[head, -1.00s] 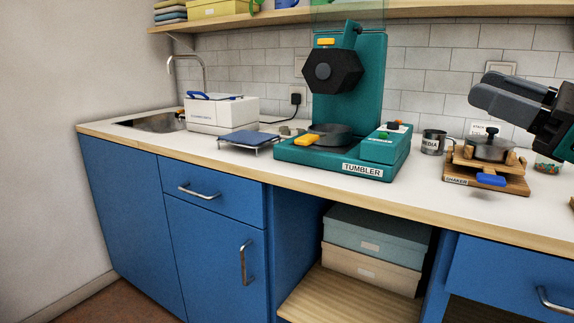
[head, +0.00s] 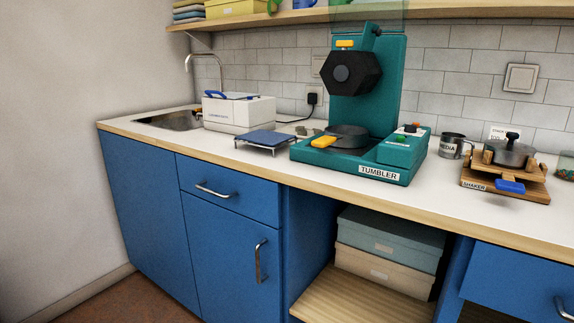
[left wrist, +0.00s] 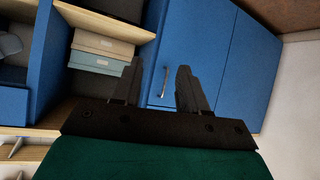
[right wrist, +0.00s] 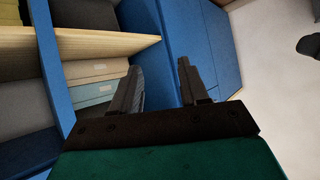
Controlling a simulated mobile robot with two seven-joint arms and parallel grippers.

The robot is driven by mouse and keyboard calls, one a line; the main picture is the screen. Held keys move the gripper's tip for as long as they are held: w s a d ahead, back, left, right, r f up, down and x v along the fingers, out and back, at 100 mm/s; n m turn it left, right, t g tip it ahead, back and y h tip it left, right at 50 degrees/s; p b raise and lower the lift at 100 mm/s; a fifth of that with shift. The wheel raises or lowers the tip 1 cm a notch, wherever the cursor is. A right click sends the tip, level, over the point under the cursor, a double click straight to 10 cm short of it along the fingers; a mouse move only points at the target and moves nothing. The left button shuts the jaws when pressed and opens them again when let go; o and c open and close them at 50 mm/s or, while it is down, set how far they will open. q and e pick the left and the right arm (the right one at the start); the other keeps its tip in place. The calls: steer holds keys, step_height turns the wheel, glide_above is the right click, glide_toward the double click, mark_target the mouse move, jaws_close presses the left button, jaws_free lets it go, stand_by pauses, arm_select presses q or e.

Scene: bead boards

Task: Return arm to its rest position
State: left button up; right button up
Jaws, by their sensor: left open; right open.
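Neither arm shows in the head view now. In the left wrist view my left gripper (left wrist: 155,88) is open and empty, its two dark fingers apart in front of the blue cabinet (left wrist: 222,60). In the right wrist view my right gripper (right wrist: 158,82) is open and empty, its fingers apart in front of blue cabinet panels and a shelf. Both grippers are clear of any object. How the arms are folded is hidden.
On the counter stand a white box (head: 238,112), a blue-topped stand (head: 266,139), the teal tumbler (head: 350,166), a media cup (head: 451,145) and the wooden shaker (head: 506,183). Storage boxes (head: 388,241) sit in the open bay below. The counter's front edge (head: 240,167) runs across the view.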

arm_select(q)
steer(key=s+a+r+p, duration=0.1)
steer(key=a+r+p, duration=0.1)
steer(key=r+p, duration=0.5)
steer(key=s+a+r+y+p, duration=0.1)
steer(key=a+r+p, duration=0.1)
steer(key=r+p, duration=0.5)
steer(key=p, duration=0.4)
steer(key=shift+a+y+p, duration=0.25)
steer(key=shift+y+p, duration=0.05)
steer(key=shift+p, duration=0.1)
arm_select(e)
steer(key=s+d+r, duration=0.1)
steer(key=d+r, duration=0.1)
steer(key=r, duration=0.5)
steer(key=d+r+h, duration=0.1)
steer(key=d+r, duration=0.1)
steer(key=r, duration=0.5)
steer(key=shift+s+d+h, duration=0.3)
steer(key=shift+s+d, duration=0.05)
steer(key=shift+s, duration=0.05)
arm_select(q)
steer(key=shift+f, duration=0.15)
